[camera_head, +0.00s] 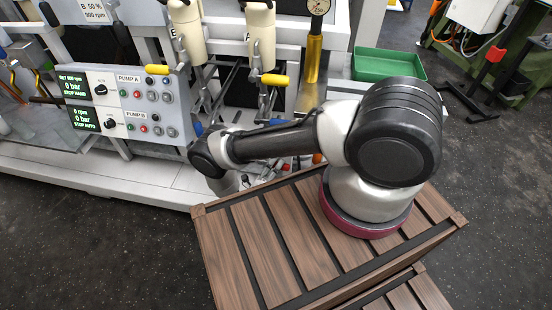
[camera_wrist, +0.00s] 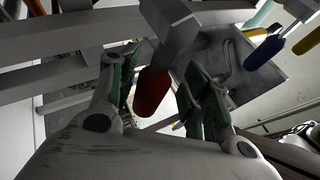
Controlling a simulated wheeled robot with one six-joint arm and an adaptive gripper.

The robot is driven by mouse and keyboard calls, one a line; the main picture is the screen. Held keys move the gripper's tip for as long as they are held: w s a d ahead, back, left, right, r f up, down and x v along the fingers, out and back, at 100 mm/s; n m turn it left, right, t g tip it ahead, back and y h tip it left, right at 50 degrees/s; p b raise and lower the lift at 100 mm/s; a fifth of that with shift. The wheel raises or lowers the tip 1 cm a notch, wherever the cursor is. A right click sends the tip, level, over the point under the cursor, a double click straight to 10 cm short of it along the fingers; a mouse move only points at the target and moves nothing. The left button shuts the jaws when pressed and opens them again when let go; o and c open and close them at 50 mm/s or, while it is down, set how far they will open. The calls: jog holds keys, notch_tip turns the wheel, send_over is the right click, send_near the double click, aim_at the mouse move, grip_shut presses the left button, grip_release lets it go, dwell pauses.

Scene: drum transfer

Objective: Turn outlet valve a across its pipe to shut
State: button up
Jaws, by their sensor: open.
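In the wrist view a red-ended lever handle (camera_wrist: 152,92) on a grey metal stem lies between the two fingers of my gripper (camera_wrist: 160,76). The fingers are open, one on each side of it, and no firm contact shows. No label shows, so I cannot tell for sure that this is outlet valve a. The pipe behind it is partly hidden. In the head view my gripper is mostly hidden behind my arm, low beside the pump frame.
In the wrist view a blue handle (camera_wrist: 263,51) and a yellow handle (camera_wrist: 308,40) hang at the right, with grey frame bars around. In the head view are the pump panel (camera_head: 125,103), yellow levers (camera_head: 275,80), a green tray (camera_head: 388,65) and a slatted wooden platform (camera_head: 265,250).

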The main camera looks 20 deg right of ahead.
jog(key=o, duration=0.7)
jog(key=r, duration=0.9)
jog(key=shift+w+a, duration=0.15)
jog(key=shift+w, duration=0.05)
jog(key=f, duration=0.1)
jog(key=d+f+g+y, duration=0.1)
jog(key=f, duration=0.1)
jog(key=d+f+g, duration=0.1)
jog(key=shift+s+f+m+y, duration=0.15)
jog(key=shift+s+m+y, duration=0.15)
jog(key=shift+m, duration=0.1)
jog(key=shift+o, duration=0.2)
jog(key=shift+s+a, duration=0.15)
jog(key=shift+a, duration=0.05)
jog(key=shift+s+a+f, duration=0.35)
jog(key=shift+a+f, duration=0.25)
jog(key=c, duration=0.3)
jog(key=shift+s+a+f, duration=0.3)
jog(key=shift+a+f, duration=0.05)
jog(key=shift+a, duration=0.1)
jog(key=shift+c, duration=0.5)
jog(key=shift+v, duration=1)
jog(key=shift+c, duration=0.4)
jog(key=shift+s+a+f, duration=0.4)
jog(key=shift+s+a, duration=0.1)
jog(key=shift+a, duration=0.15)
jog(key=shift+c, duration=1.2)
jog(key=shift+s+a+f, duration=0.4)
jog(key=shift+a+f, duration=0.15)
jog(key=shift+f, duration=0.1)
